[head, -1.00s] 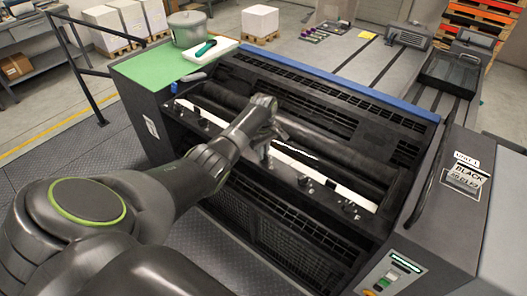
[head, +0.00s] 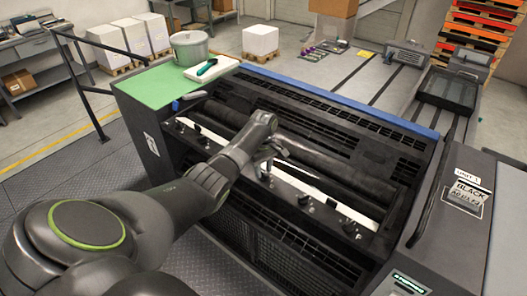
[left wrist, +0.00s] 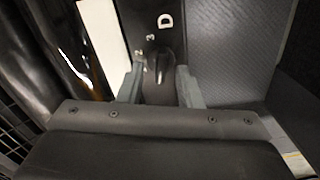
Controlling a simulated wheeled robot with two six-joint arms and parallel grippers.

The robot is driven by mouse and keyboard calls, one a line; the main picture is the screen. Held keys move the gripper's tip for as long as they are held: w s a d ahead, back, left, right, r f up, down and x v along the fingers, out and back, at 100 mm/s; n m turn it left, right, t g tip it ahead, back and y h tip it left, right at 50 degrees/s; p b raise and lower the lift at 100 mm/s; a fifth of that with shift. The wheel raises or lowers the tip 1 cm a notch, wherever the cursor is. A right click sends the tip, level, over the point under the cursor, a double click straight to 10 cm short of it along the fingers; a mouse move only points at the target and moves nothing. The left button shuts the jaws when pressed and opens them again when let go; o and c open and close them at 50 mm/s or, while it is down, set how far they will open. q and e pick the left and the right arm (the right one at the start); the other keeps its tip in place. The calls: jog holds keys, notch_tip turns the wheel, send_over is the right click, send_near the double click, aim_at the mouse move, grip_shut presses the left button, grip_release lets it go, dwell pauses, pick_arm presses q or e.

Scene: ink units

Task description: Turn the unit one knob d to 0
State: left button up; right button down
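The unit one printing unit (head: 400,150) fills the middle of the head view, with a row of small dark knobs along its front rail. My left gripper (head: 264,164) is over the middle of this row. In the left wrist view, a dark knob (left wrist: 164,67) stands below a white letter D plate (left wrist: 165,20). A small mark like a 3 (left wrist: 150,37) is up and left of it. The left gripper fingers (left wrist: 160,82) are apart, one each side of the knob, with gaps visible. The knob's pointer setting is unclear. My right gripper is not in view.
Dark rollers (head: 310,155) and a white strip (head: 330,196) lie behind and along the knobs. A green top (head: 150,88) with a grey pot (head: 188,48) is at the far left. Open floor is at left.

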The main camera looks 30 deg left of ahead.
pick_arm(q)
notch_tip(320, 180, up, 10)
jog(key=b, duration=0.3)
notch_tip(320, 180, up, 4)
send_over(264, 172)
notch_tip(264, 172, up, 3)
jog(key=p, duration=0.3)
jog(key=shift+s, duration=0.15)
jog(key=shift+f, duration=0.1)
jog(key=shift+f, duration=0.1)
